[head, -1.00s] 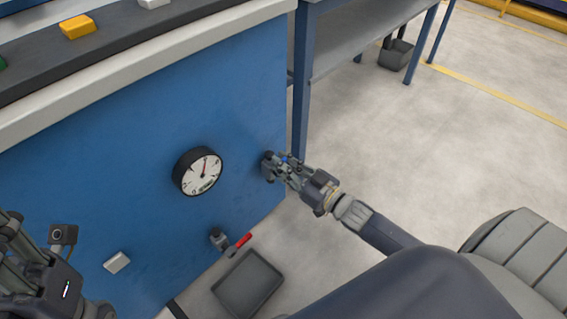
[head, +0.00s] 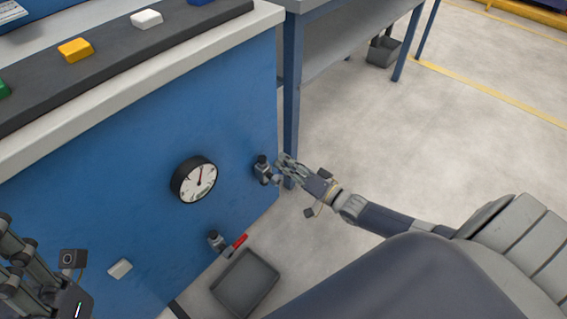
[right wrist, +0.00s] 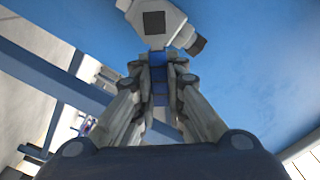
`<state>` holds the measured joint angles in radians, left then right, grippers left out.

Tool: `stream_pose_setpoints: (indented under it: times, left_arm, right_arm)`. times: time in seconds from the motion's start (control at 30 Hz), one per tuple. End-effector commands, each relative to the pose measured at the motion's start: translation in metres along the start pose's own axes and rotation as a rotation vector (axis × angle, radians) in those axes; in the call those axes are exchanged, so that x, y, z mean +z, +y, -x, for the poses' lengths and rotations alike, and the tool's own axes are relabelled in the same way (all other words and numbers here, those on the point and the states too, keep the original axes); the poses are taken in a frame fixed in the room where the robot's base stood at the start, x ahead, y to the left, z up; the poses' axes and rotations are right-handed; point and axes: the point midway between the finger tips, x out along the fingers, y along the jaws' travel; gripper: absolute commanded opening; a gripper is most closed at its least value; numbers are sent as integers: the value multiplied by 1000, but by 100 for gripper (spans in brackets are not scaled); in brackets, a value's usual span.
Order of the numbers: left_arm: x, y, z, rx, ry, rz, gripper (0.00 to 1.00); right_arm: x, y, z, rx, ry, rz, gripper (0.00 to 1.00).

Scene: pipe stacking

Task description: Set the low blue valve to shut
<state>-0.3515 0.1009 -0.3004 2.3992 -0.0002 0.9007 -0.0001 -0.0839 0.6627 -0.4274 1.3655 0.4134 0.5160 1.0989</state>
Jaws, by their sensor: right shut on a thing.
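The blue valve has a grey body (head: 262,168) on the blue panel's right side, right of the gauge. Its blue handle (right wrist: 157,80) shows between the fingers in the right wrist view, with the valve body (right wrist: 155,20) just beyond. My right gripper (head: 281,170) is shut on that handle, to the right of the body; the fingers hide most of the handle in the head view. In the right wrist view the gripper (right wrist: 158,85) has a finger on each side of it. My left gripper (head: 35,265) is at the lower left, away from the valve; its fingertips are not clear.
A second valve with a red handle (head: 236,244) sits lower on the panel. A round gauge (head: 194,180) is left of the blue valve. A grey tray (head: 246,284) lies on the floor below. A bench leg (head: 291,120) stands close behind my right gripper.

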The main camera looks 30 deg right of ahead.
Motion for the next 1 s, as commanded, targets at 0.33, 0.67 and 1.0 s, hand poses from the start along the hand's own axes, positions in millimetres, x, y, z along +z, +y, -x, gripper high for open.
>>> stream_pose_setpoints:
  times: [0.33,0.67,1.0]
  left_arm:
    - [3,0,13,0,0,1,40]
    - [5,0,24,0,0,0,40]
    - [7,0,22,8,14,-2,40]
  right_arm:
    - [4,21,0,2,0,-324,0]
    - [10,32,0,1,0,-559,0]
    - [13,36,0,1,0,-671,0]
